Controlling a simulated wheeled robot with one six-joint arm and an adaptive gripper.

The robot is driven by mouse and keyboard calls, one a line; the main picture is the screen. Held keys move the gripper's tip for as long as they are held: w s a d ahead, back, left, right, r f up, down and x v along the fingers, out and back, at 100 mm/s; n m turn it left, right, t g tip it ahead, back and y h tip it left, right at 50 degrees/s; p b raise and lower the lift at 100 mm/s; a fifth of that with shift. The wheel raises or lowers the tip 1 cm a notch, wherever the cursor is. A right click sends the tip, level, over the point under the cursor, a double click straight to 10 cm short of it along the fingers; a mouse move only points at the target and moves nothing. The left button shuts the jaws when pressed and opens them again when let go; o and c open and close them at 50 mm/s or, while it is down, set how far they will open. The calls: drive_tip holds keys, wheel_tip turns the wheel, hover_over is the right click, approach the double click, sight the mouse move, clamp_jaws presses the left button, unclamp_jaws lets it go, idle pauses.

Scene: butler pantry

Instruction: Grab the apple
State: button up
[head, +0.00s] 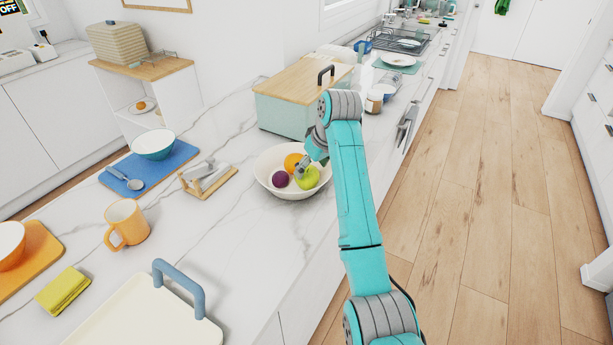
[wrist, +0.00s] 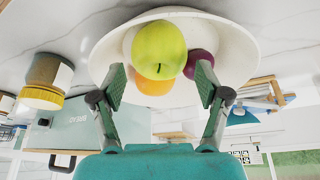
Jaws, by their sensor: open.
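The green apple (head: 309,178) lies in a white bowl (head: 265,173) on the marble counter, beside an orange (head: 292,162) and a dark purple fruit (head: 280,179). My gripper (head: 318,158) is at the bowl, right over the apple's upper edge. In the wrist view the apple (wrist: 159,50) is just ahead of my gripper (wrist: 160,82), whose two fingers are spread apart with nothing held between them. The orange (wrist: 152,87) and the purple fruit (wrist: 199,62) show behind the apple. Whether a finger touches the apple I cannot tell.
A pale green box with a wooden lid (head: 290,112) stands behind the bowl. A small wooden stand (head: 208,180), an orange mug (head: 126,223) and a cream tray (head: 140,315) are to the left and front. A jar (head: 374,101) stands beyond my arm. Bare marble surrounds the bowl's front.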

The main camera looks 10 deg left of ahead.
sight(309, 171)
drive_tip(key=shift+x, duration=2.75)
drive_tip(key=shift+w, duration=0.1)
drive_tip(key=shift+r, duration=0.1)
drive_tip(key=c, duration=0.9)
